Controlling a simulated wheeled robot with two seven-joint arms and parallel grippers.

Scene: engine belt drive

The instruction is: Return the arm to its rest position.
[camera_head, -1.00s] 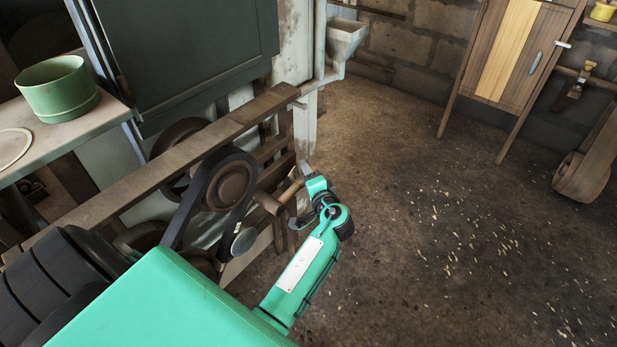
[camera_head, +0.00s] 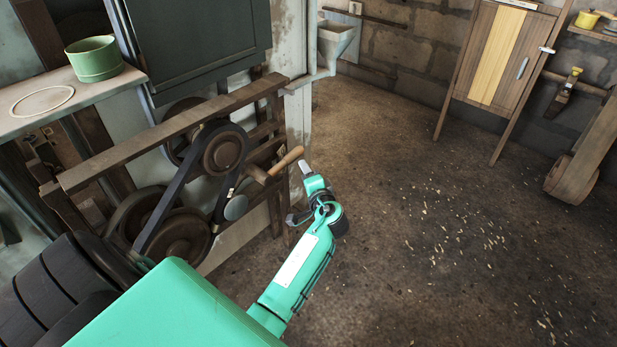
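My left arm, green with a white panel, reaches up from the lower left. Its gripper (camera_head: 297,192) is open and empty, with its grey fingers spread apart. The belt drive stands just left of it: a black belt (camera_head: 178,190) runs around an upper pulley (camera_head: 222,153) and a lower pulley (camera_head: 180,238). A wooden crank handle (camera_head: 287,161) sticks out near the upper fingertip; I cannot tell whether they touch. My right gripper is out of view.
A wooden beam (camera_head: 165,132) runs above the pulleys. A shelf (camera_head: 112,84) with a green pot (camera_head: 94,60) is at the upper left. A wooden cabinet (camera_head: 497,55) stands at the back. The dirt floor (camera_head: 420,190) on the right is open.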

